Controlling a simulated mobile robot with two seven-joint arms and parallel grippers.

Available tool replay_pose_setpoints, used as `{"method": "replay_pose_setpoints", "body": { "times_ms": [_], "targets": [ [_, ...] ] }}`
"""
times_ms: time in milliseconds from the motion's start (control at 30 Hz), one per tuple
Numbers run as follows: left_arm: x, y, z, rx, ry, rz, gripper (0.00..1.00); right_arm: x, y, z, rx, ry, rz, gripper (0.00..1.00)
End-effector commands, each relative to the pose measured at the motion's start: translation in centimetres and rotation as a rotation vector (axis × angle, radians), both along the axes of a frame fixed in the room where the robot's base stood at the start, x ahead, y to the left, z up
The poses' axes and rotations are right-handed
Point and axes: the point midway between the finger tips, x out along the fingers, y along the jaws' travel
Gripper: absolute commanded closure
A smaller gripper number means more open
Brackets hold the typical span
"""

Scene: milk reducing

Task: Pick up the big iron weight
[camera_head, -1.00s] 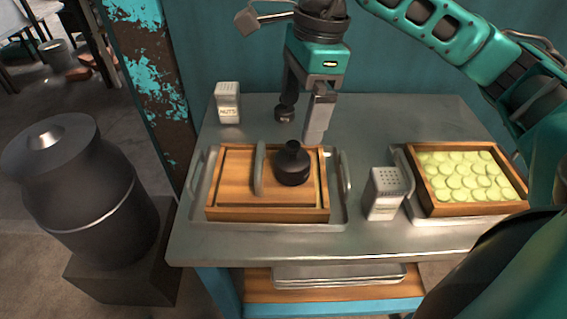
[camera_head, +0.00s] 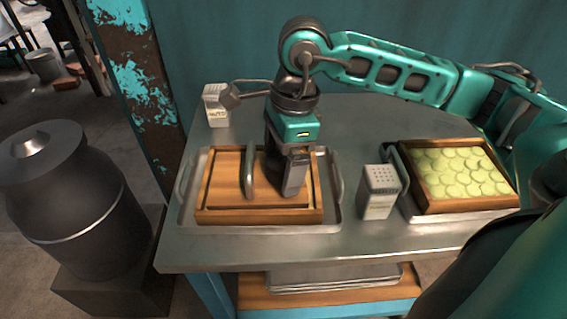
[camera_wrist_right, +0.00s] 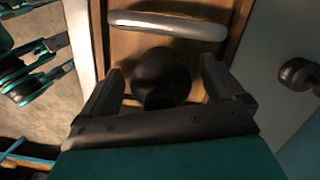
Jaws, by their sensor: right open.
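The big iron weight (camera_wrist_right: 162,78) is a dark, rounded weight on the wooden press lid (camera_head: 222,186). In the wrist view it lies between the two fingers of my right gripper (camera_head: 286,182), one finger on each side. The fingers are open, with narrow gaps showing beside the weight. In the head view the gripper points down over the right part of the lid and hides the weight. A smaller dark weight (camera_wrist_right: 298,74) stands apart on the table, at the right of the wrist view. My left gripper is not in view.
A metal handle (camera_head: 250,172) stands up on the lid, close to the gripper; it also crosses the wrist view (camera_wrist_right: 168,25). A nuts shaker (camera_head: 215,106) stands at the back left.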

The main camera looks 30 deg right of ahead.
Motion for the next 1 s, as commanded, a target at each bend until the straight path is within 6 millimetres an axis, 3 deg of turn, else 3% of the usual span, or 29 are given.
{"method": "replay_pose_setpoints", "body": {
  "times_ms": [67,1000],
  "targets": [
    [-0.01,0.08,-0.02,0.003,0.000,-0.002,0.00,0.00,0.01,0.02,0.000,0.000,0.000,0.06],
    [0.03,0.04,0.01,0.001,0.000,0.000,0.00,0.01,0.00,0.07,0.000,0.000,0.000,0.96]
  ]
}}
